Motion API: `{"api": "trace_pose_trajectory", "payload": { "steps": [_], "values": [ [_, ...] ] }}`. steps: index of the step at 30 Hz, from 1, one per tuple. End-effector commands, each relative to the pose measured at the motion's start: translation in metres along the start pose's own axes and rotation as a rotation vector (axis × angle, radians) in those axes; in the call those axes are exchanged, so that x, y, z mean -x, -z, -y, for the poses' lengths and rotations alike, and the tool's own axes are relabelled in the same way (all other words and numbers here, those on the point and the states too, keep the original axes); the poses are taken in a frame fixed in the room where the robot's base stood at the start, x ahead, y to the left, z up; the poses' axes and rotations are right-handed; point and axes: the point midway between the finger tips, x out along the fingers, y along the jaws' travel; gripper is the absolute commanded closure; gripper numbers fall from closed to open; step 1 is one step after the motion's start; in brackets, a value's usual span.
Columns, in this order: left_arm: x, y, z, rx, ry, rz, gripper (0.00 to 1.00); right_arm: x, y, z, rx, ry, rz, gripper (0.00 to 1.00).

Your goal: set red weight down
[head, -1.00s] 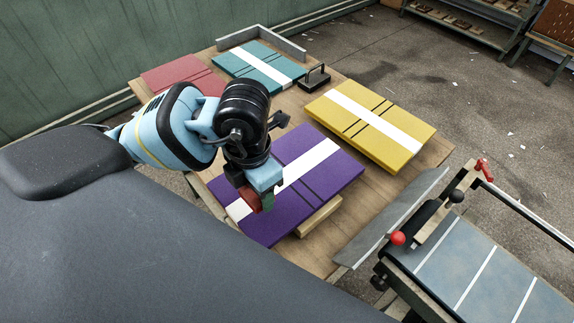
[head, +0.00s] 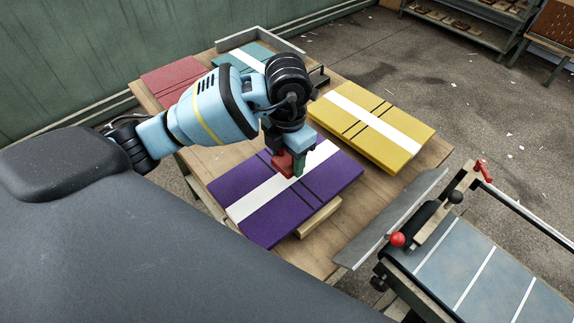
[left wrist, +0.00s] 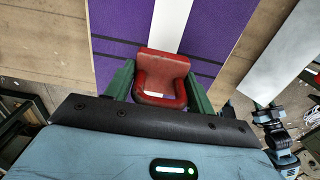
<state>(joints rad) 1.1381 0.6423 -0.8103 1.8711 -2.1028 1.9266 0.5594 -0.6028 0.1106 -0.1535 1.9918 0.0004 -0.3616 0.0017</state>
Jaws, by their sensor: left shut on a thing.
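The red weight (head: 281,164) is between the fingers of my left gripper (head: 290,166), over the purple board (head: 246,223) with its white stripe. In the left wrist view the red weight (left wrist: 162,75) sits between two green fingers, which are shut on it, with the purple board (left wrist: 118,38) behind it. I cannot tell whether the weight's underside touches the board. My right gripper does not show in the head view. In the left wrist view a dark and light-blue part at the right edge cannot be identified for sure.
The wooden table (head: 385,195) also holds a yellow board (head: 400,148), a red board (head: 165,76) and a teal board (head: 259,52), partly hidden by my arm. A wooden strip (head: 319,217) lies at the purple board's front edge. A feeder with a red knob (head: 398,239) stands at right.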

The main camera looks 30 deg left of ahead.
Motion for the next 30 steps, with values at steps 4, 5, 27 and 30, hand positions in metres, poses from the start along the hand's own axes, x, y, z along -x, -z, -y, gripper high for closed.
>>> {"api": "trace_pose_trajectory", "payload": {
  "steps": [4, 5, 27, 30],
  "values": [
    [-0.023, 0.002, 0.001, 0.001, 0.002, -0.003, 0.87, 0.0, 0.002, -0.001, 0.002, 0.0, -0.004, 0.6],
    [-0.026, 0.002, 0.001, 0.001, 0.002, -0.002, 0.87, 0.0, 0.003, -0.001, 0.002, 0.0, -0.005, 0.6],
    [-0.038, 0.002, 0.0, 0.0, 0.0, -0.001, 0.24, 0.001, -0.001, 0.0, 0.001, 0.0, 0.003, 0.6],
    [-0.038, 0.002, 0.0, 0.0, 0.0, -0.002, 0.24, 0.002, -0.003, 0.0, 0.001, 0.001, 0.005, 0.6]
  ]
}}
